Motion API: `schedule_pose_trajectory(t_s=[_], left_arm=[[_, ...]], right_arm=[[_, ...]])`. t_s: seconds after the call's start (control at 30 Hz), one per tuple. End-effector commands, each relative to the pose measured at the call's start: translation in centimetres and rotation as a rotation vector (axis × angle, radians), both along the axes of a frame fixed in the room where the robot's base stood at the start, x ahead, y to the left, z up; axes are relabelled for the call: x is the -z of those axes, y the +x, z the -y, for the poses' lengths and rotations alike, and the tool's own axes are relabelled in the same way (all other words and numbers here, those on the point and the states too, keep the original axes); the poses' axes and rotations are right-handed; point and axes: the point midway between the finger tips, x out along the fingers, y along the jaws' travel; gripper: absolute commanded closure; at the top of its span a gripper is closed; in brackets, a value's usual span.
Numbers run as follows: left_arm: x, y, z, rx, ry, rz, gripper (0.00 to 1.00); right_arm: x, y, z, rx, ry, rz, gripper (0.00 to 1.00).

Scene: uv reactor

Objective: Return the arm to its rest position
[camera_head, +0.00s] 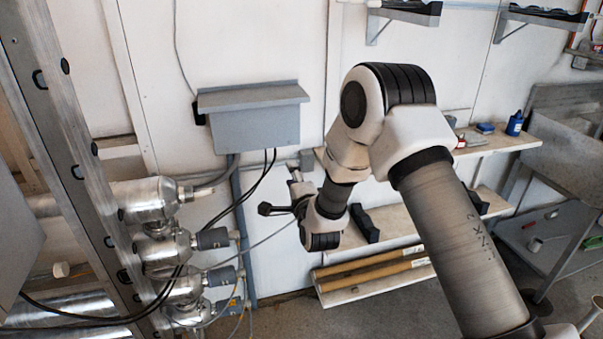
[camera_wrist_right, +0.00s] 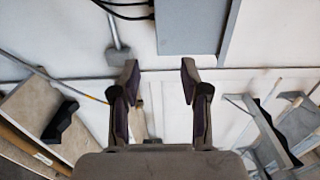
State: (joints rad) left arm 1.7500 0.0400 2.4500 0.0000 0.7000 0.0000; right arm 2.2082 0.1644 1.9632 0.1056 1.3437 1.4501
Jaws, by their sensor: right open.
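My right arm (camera_head: 458,240) comes in from the lower right of the head view and bends at a raised elbow. Its forearm drops toward the shelf and the wall. My right gripper (camera_head: 280,200) is below and right of the grey wall box (camera_head: 254,128), near its hanging cables. In the wrist view the right gripper (camera_wrist_right: 160,78) has its two dark fingers spread apart, with nothing between them. The lower edge of the grey box (camera_wrist_right: 190,27) shows beyond the fingers. My left gripper is not in view.
Steel reactor pipes with valve fittings (camera_head: 157,244) stand at left beside a metal frame (camera_head: 62,130). Wooden shelves (camera_head: 505,141) run along the wall behind my arm. The lower one bears black holders (camera_head: 364,224). A metal sink (camera_head: 570,150) stands at right.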

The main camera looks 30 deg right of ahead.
Motion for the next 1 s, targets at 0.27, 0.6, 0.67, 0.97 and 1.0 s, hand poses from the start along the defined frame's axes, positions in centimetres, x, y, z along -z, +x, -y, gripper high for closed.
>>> schedule_pose_trajectory(t_s=[0.27, 0.6, 0.67, 0.97, 1.0], left_arm=[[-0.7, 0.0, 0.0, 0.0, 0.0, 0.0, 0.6], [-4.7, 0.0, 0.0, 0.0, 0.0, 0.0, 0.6], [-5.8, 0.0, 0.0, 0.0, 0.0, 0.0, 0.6], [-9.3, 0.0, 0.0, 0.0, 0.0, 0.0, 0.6], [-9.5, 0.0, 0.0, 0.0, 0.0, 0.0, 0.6]], right_arm=[[0.1, -0.4, 2.3, 0.0, -0.001, 0.0, 0.55], [6.8, -4.0, -0.6, -0.053, -0.019, -0.21, 0.55], [10.6, -7.0, -2.1, -0.091, -0.036, -0.347, 0.55], [23.4, -30.5, -7.9, -0.592, -0.521, -1.18, 0.55], [23.8, -33.9, -8.4, -0.719, -0.61, -1.272, 0.55]])
